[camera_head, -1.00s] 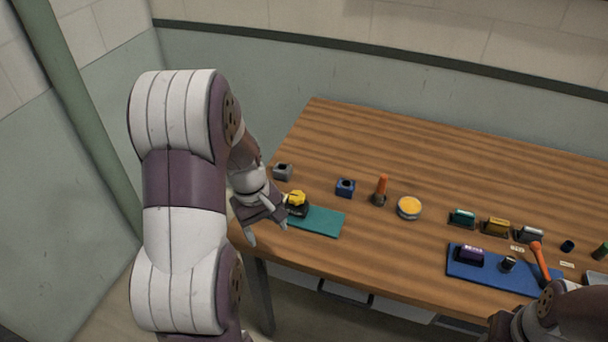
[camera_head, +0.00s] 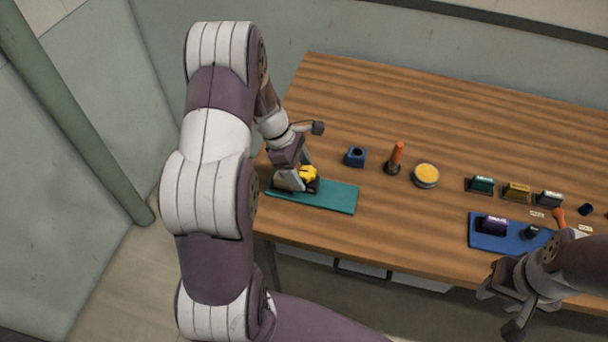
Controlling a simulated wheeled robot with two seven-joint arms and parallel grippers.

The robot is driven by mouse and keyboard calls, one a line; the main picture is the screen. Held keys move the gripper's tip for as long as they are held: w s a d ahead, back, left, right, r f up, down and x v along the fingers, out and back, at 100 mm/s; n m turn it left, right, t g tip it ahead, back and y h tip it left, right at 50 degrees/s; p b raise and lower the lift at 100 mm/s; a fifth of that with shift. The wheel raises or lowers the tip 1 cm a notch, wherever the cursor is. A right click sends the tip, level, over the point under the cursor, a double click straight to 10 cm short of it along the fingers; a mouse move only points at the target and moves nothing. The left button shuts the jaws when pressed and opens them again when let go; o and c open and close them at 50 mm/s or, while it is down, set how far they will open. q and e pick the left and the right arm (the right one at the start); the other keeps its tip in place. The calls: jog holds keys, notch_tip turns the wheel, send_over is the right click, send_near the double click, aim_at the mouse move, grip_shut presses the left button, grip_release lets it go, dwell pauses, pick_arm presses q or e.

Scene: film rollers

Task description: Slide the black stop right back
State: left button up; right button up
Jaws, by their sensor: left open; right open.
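A teal mat (camera_head: 335,197) lies at the table's left front edge. On its left part sits a small black piece (camera_head: 313,187) with a yellow knob (camera_head: 309,173) on top. I take the black piece to be the stop, but it is too small and covered to be sure. My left gripper (camera_head: 290,181) is open and points down at the mat's left end, close beside the black piece. I cannot tell whether it touches. The gripper hides part of the piece. My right gripper (camera_head: 497,285) is open and empty, in front of the table at the lower right.
Behind the mat stand a blue block (camera_head: 356,157), an orange-handled tool (camera_head: 396,156) and a round yellow-topped tin (camera_head: 426,175). To the right are a green holder (camera_head: 481,185), other small holders and a blue mat (camera_head: 483,240) with a purple piece (camera_head: 492,224). The table's back is clear.

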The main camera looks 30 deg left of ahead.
pick_arm(q)
jog(key=shift+d+f, duration=0.65)
jog(key=shift+f, duration=0.5)
jog(key=shift+r, duration=0.1)
grip_shut()
jog(key=d, duration=0.3)
jog(key=w+d, duration=0.1)
jog(key=d, duration=0.2)
jog(key=w+d+p, duration=0.1)
jog(key=d, duration=0.1)
jog(key=shift+w+d, duration=0.1)
jog(key=shift+d, duration=0.4)
grip_release()
jog(key=shift+d, duration=0.1)
